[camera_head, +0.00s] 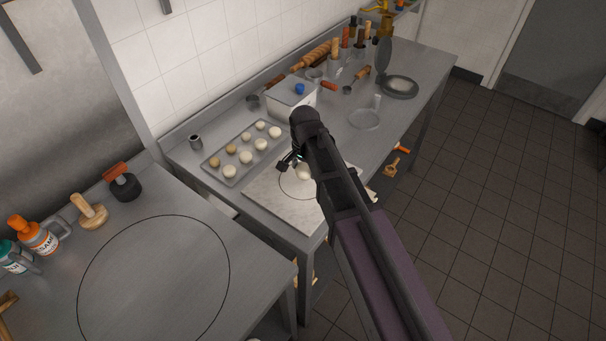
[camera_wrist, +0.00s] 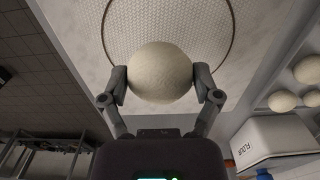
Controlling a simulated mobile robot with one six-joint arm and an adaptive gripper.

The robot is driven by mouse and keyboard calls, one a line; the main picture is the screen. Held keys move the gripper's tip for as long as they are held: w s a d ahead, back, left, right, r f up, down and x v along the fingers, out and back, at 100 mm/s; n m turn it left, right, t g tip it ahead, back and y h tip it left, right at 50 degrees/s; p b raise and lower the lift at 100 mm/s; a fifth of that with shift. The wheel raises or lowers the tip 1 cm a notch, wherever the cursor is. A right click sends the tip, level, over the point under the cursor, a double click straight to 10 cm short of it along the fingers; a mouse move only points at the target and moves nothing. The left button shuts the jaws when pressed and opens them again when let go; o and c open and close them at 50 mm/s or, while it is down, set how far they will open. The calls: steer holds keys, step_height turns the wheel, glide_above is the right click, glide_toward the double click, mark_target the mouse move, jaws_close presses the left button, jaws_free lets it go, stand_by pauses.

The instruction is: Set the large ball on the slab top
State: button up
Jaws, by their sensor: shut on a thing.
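The large ball (camera_wrist: 160,72) is pale, round dough, held between the two fingertips of my gripper (camera_wrist: 163,84) in the wrist view. My gripper is shut on it from both sides. In the head view the ball (camera_head: 303,173) shows partly beside my arm, over the pale marble slab (camera_head: 268,201). The slab has a dark ring drawn on its top, and the ring shows behind the ball in the wrist view. I cannot tell whether the ball touches the slab. My arm covers the slab's right part in the head view.
A metal tray (camera_head: 235,180) with several smaller dough balls lies left of the slab. A flour bin (camera_head: 284,101) with a blue knob stands behind. The near-left counter (camera_head: 190,300) is mostly clear.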

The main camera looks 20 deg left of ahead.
mark_target(303, 169)
steer(key=shift+w+a, duration=0.25)
steer(key=shift+w, duration=0.15)
steer(key=shift+w+a+f, duration=0.1)
steer(key=shift+w+f, duration=0.05)
steer(key=shift+f, duration=0.15)
steer(key=shift+f+b, duration=1.5)
steer(key=shift+b, duration=0.3)
steer(key=shift+f, duration=0.2)
steer(key=o, duration=1)
steer(key=shift+c, duration=0.2)
steer(key=shift+r, duration=0.25)
step_height(303, 169, up, 12)
steer(key=p, duration=1.2)
